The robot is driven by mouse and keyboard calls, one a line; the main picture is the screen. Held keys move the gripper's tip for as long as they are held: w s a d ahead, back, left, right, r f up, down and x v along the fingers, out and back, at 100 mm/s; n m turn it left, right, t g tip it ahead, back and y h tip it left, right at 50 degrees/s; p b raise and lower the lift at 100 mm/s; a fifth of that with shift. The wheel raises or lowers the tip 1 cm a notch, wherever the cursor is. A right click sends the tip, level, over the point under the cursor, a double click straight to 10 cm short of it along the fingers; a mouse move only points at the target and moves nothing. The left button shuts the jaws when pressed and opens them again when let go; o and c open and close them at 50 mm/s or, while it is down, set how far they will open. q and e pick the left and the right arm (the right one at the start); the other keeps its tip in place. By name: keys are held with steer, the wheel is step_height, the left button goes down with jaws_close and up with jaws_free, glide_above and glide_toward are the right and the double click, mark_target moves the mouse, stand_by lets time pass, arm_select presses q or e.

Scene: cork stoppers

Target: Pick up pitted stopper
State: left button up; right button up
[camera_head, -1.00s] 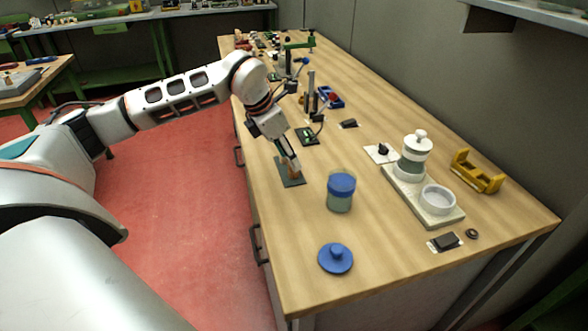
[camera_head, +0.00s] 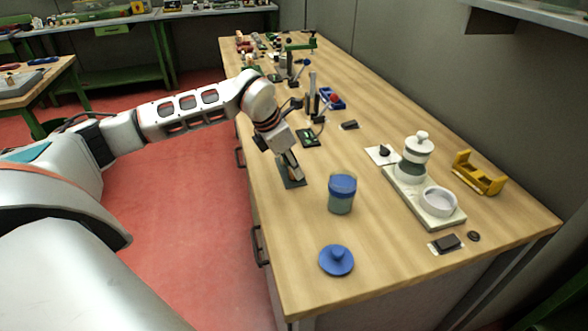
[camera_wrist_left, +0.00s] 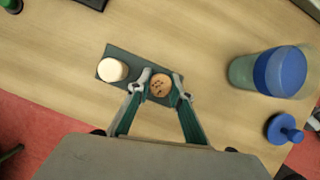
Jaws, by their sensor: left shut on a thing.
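The pitted stopper (camera_wrist_left: 161,86) is a round, tan cork with dark pits on its top. It shows in the left wrist view between the fingertips of my left gripper (camera_wrist_left: 160,84). The fingers are shut on its two sides. A paler, smooth stopper (camera_wrist_left: 113,69) stands to the left on the same dark mat (camera_wrist_left: 122,53). In the head view my left gripper (camera_head: 293,174) reaches down over the mat (camera_head: 283,168), and its fingers hide the stoppers. I cannot tell whether the held stopper is clear of the mat. My right gripper is not in view.
A white base with a dish (camera_head: 438,199) and a yellow rack (camera_head: 478,172) are farther right. The table's left edge runs close by.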

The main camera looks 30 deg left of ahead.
arm_select(q)
steer(key=shift+r, duration=0.15)
step_height(320, 180, up, 20)
steer(key=p, duration=0.2)
stand_by(1.0)
